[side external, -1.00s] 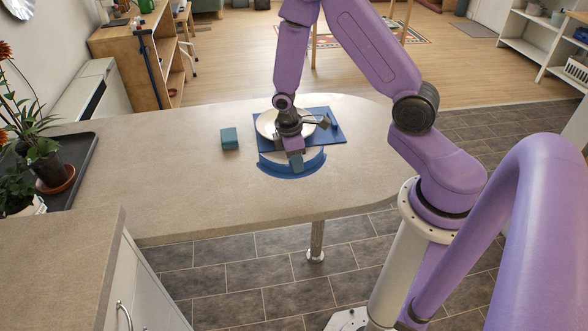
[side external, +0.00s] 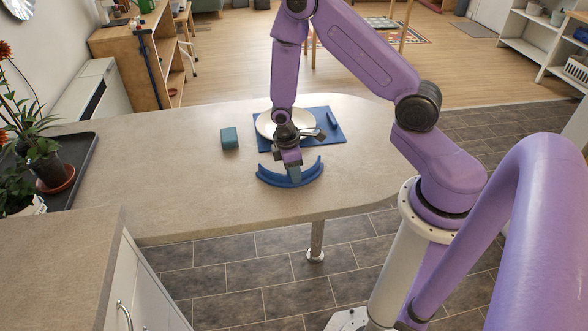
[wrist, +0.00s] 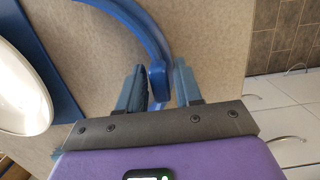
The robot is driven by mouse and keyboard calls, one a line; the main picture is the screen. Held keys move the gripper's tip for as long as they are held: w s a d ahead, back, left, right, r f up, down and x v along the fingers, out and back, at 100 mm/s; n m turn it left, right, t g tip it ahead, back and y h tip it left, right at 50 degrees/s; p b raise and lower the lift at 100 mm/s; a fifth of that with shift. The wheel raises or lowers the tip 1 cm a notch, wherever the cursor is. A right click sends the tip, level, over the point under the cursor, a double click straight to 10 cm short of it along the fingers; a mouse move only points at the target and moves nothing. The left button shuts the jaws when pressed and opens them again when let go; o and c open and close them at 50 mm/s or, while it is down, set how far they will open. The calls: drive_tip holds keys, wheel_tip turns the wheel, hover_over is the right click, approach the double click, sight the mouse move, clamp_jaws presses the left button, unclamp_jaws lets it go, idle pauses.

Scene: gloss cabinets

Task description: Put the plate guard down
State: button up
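The plate guard, a blue curved band (side external: 304,178), stands on the counter in front of the blue mat, and I see no clear gap under it. My gripper (side external: 294,174) is low over the middle of its curve. In the wrist view, the guard (wrist: 157,47) runs down between the two blue-grey fingers of my gripper (wrist: 159,88). The fingers are apart, one on each side of the band, with a narrow gap at the right finger; contact at the left finger is hard to tell.
A white plate (side external: 266,124) lies on the blue mat (side external: 330,133) just behind the guard. A blue-green block (side external: 229,138) stands to the left. A dark tray (side external: 88,165) with plants is at the far left. The counter (side external: 180,190) left of the guard is clear.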

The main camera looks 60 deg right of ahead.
drive_tip(key=shift+o, duration=0.6)
wheel_tip(320, 180, up, 12)
drive_tip(key=w+a, duration=0.1)
drive_tip(key=s+a+r+n+t, duration=0.1)
drive_tip(key=s+a+r+n, duration=0.1)
drive_tip(key=s+a+r, duration=0.65)
drive_tip(key=s+r, duration=0.2)
drive_tip(key=s, duration=0.5)
drive_tip(key=s+a+r+n+y, duration=0.1)
drive_tip(key=s+r, duration=0.1)
drive_tip(key=s, duration=0.5)
drive_tip(key=shift+s+a+r+n+y, duration=0.15)
drive_tip(key=shift+a+r+n+y, duration=0.05)
drive_tip(key=shift+a+n+y, duration=0.1)
